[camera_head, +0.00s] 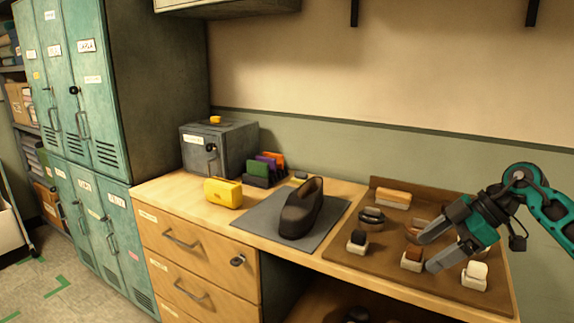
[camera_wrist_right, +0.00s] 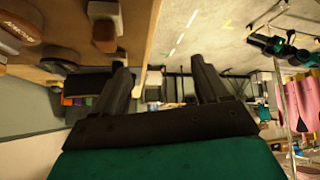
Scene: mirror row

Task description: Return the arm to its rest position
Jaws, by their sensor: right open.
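My right arm (camera_head: 552,208) comes in from the right in the head view. Its gripper (camera_head: 424,252) is open and empty above the right part of the brown board (camera_head: 381,259), with its fingers pointing left. In the right wrist view, the two dark fingers of the right gripper (camera_wrist_right: 164,80) stand apart with nothing between them. My left gripper is in neither view.
Several small brushes, one a pale block (camera_head: 393,199), sit on the board under and around the gripper. A dark shoe (camera_head: 301,208) stands on a grey mat (camera_head: 255,232). A yellow object (camera_head: 223,192) and a grey metal box (camera_head: 229,146) are farther left. Green lockers (camera_head: 75,90) stand at left.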

